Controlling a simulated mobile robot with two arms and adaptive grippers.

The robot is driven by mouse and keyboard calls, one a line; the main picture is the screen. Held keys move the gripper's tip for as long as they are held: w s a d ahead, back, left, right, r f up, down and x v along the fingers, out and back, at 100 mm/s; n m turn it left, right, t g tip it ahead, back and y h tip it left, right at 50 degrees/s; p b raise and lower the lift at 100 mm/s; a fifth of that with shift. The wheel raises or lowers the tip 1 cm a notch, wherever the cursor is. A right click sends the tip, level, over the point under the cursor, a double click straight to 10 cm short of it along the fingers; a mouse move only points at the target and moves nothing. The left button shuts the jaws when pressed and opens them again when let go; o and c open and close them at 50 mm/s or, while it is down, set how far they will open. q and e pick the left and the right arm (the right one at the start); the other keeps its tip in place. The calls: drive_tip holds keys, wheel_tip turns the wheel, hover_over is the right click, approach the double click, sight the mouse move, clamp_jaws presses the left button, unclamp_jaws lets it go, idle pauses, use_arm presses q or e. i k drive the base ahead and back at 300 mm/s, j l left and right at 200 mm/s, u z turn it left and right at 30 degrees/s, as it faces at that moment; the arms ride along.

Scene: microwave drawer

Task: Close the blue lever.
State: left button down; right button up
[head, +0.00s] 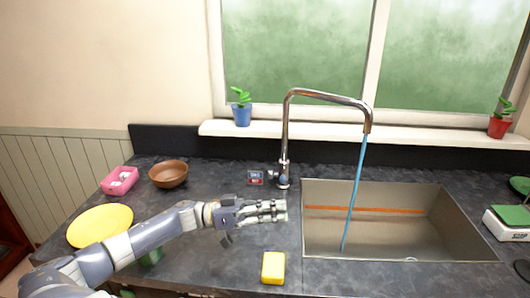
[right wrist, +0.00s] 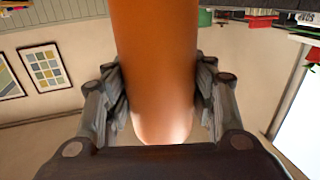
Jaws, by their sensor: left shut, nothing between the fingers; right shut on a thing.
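The chrome faucet (head: 286,130) stands behind the sink, and a blue stream of water (head: 356,190) runs from its spout into the basin. A small blue part (head: 284,180), which looks like the blue lever, shows low on the faucet's base; its exact position is too small to tell. My left gripper (head: 280,210) is shut and empty, in front of the faucet base and left of the sink, apart from the lever in the picture. My right gripper (right wrist: 160,105) is shut on an orange-brown rounded object (right wrist: 155,50), seen only in the right wrist view.
The sink (head: 430,225) is to the right. A yellow sponge (head: 273,267) lies near the front edge. A brown bowl (head: 169,174), pink box (head: 119,181) and yellow plate (head: 100,225) are at the left.

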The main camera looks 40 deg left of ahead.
sight(283, 179)
drive_tip(key=i+j, duration=0.15)
drive_tip(key=j, duration=0.25)
drive_tip(key=i+j, duration=0.15)
drive_tip(key=j, duration=0.25)
drive_tip(key=i+j, duration=0.15)
drive_tip(key=j, duration=0.25)
